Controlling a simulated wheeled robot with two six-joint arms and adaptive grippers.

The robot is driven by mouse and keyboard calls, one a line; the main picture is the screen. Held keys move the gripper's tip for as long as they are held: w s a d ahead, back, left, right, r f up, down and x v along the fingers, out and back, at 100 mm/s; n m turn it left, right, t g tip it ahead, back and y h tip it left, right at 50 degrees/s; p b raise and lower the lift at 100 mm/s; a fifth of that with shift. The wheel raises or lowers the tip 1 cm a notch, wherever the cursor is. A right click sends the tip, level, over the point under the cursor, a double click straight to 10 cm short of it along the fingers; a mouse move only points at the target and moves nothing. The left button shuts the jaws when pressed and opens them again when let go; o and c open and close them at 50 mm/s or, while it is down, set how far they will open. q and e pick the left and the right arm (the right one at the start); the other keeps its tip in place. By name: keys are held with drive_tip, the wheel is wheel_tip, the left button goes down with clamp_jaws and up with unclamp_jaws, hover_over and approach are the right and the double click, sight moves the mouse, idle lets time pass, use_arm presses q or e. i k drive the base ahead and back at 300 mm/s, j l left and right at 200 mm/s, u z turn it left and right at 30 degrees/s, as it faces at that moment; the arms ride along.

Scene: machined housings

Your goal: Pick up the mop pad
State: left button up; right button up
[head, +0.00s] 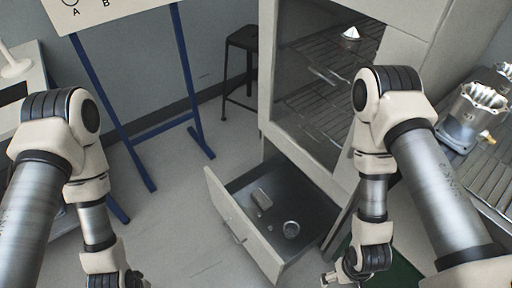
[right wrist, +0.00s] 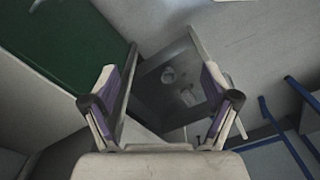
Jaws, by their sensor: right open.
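No thing in view can be clearly told as a mop pad. A small pale block (head: 261,198) lies in the open drawer (head: 225,212) in the head view, with a round ring-like part (head: 291,228) nearer the front. My right gripper (head: 338,279) is right of the drawer at the bottom edge. In the right wrist view my right gripper (right wrist: 160,80) is open and empty, and small parts in the drawer show between its fingers from some distance. My left arm reaches down at the left, and its gripper is mostly cut off by the bottom edge.
A cabinet with wire shelves (head: 320,105) stands above the drawer, holding a small white cone (head: 350,34). A metal housing (head: 470,115) sits on a rack at right. A black stool (head: 241,40) and blue-legged board (head: 140,15) stand behind. The floor left of the drawer is clear.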

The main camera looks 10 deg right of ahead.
sight(260, 197)
drive_tip(key=i+j+z, duration=0.4)
drive_tip(key=i+j, duration=0.15)
drive_tip(key=j, duration=0.15)
drive_tip(key=i+j+z, duration=0.45)
drive_tip(key=j, duration=0.35)
